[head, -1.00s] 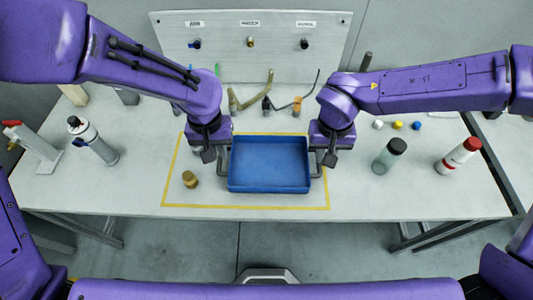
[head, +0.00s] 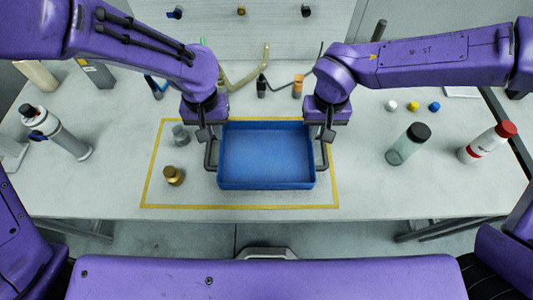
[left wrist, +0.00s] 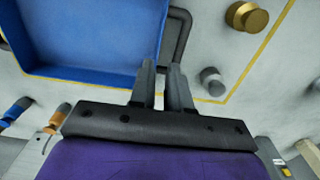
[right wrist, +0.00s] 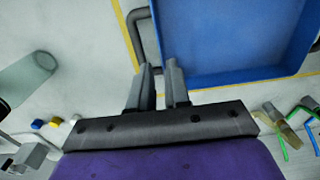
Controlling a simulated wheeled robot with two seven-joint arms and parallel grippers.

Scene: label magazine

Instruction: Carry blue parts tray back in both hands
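The blue parts tray (head: 266,155) is empty and sits level on the table inside a yellow outline (head: 240,206). It has a dark bar handle at each end. My left gripper (head: 209,140) is closed around the left handle; the left wrist view shows the handle (left wrist: 182,38) running between its close-set fingers (left wrist: 161,68). My right gripper (head: 323,140) is closed around the right handle; the right wrist view shows that handle (right wrist: 135,32) meeting the fingers (right wrist: 158,66). The fingers partly hide both handles.
A brass weight (head: 173,176) and a grey one (head: 181,135) stand left of the tray, within the outline. A white bottle (head: 58,133) is at left. A green-grey bottle (head: 408,145) and a red-capped bottle (head: 487,143) are at right. The outline's right strip is bare.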

